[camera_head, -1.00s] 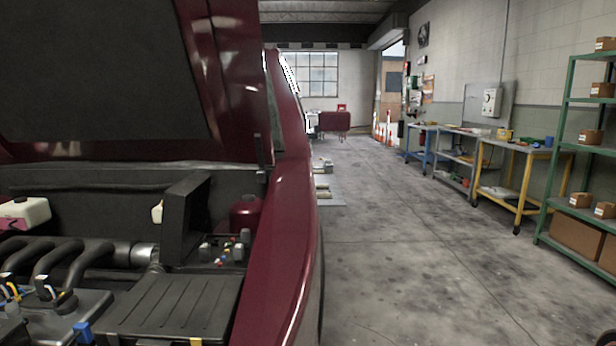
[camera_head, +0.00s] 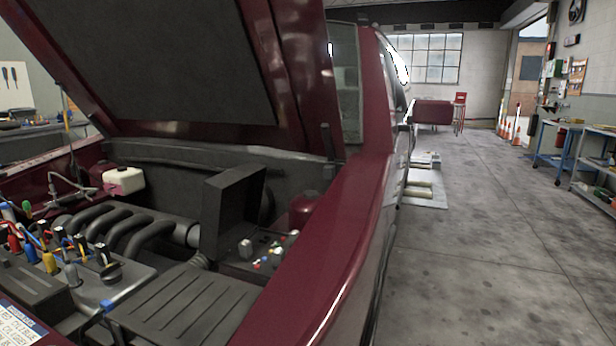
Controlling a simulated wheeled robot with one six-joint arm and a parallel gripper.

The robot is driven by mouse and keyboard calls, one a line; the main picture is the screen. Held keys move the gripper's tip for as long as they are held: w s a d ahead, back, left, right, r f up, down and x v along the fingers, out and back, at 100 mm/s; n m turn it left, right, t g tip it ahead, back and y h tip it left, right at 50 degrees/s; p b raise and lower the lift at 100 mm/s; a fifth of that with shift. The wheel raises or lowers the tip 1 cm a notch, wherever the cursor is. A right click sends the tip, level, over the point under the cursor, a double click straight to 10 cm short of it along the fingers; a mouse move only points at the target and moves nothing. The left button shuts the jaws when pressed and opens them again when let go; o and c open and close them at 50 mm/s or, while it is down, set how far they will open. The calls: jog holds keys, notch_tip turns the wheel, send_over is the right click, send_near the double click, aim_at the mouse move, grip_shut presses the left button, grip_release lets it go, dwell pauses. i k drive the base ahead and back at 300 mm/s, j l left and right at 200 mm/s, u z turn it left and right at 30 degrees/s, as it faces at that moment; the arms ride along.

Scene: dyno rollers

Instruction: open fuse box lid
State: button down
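The fuse box (camera_head: 232,263) sits in the engine bay of a dark red car, beside the right fender. Its black lid (camera_head: 227,215) stands upright, tilted open on the left side of the box. Grey relays and small red, blue and yellow fuses (camera_head: 262,261) show uncovered to the right of the lid. The lid hides part of the box behind it. My gripper is not in view, and nothing of my arm shows near the lid.
The raised hood (camera_head: 180,60) hangs over the bay, with the red fender (camera_head: 325,255) along its right side. A black ribbed cover (camera_head: 185,305) and several cables lie in front. Workbenches (camera_head: 560,145) line the right wall. The floor (camera_head: 480,260) right of the car is clear.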

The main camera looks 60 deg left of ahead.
aim_at(231, 201)
jog(key=i+z, duration=0.3)
jog(key=i, duration=0.4)
jog(key=i+u, duration=0.2)
jog(key=u, duration=0.55)
jog(key=i+u, duration=0.1)
jog(key=u, duration=0.3)
jog(key=l+u, duration=0.15)
jog(key=u, duration=0.25)
jog(key=i+u, duration=0.1)
jog(key=u, duration=0.3)
